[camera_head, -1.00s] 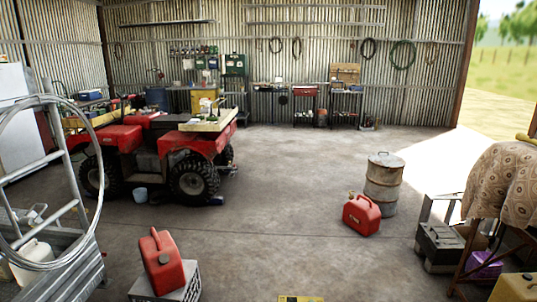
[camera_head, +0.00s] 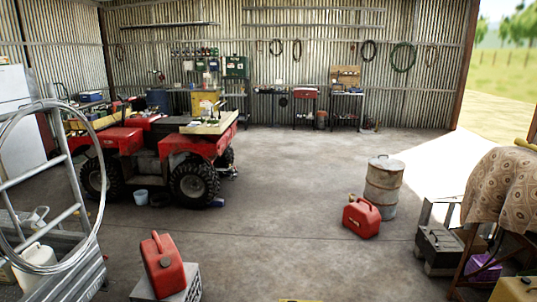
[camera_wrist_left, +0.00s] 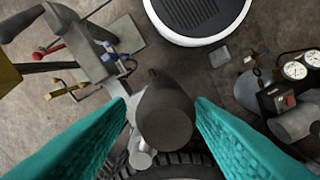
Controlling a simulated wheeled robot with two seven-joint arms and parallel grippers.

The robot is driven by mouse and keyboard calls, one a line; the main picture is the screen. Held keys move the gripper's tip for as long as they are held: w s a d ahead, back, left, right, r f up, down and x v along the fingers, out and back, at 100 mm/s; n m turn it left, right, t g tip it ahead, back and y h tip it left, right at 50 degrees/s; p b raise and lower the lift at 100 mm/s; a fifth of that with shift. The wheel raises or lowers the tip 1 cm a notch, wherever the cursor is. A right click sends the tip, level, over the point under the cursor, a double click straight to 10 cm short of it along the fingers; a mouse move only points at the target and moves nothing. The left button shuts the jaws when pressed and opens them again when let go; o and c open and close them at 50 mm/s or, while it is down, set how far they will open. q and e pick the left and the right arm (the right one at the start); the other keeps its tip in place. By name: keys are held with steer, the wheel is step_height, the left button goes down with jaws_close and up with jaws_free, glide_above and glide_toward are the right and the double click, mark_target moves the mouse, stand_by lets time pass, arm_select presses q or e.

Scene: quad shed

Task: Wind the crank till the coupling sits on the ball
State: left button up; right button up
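In the left wrist view, the two teal fingers of my left gripper (camera_wrist_left: 162,104) stand apart on either side of a dark grey, rounded cylinder (camera_wrist_left: 165,118), which looks like a handle seen nearly end-on. A gap shows at its left side; at its right side I cannot tell whether the finger touches. A smaller pale metal piece (camera_wrist_left: 142,158) sits just below it, with a dark tyre (camera_wrist_left: 175,172) behind. I cannot make out the coupling or the ball with certainty. My right gripper is in neither view.
A red quad bike (camera_head: 165,155) stands at left. The wrist view shows gauges (camera_wrist_left: 295,70). The middle floor is clear.

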arm_select(q)
steer(key=shift+o, duration=0.3)
steer(key=shift+s+d+f, duration=0.1)
steer(key=shift+s+d, duration=0.05)
steer(key=shift+d, duration=0.05)
steer(key=shift+r+p, duration=0.3)
steer(key=shift+r, duration=0.05)
step_height(320, 180, up, 9)
steer(key=p, duration=0.8)
steer(key=shift+s+d+r+p, duration=0.1)
steer(key=shift+r+p, duration=0.1)
steer(key=shift+p, duration=0.1)
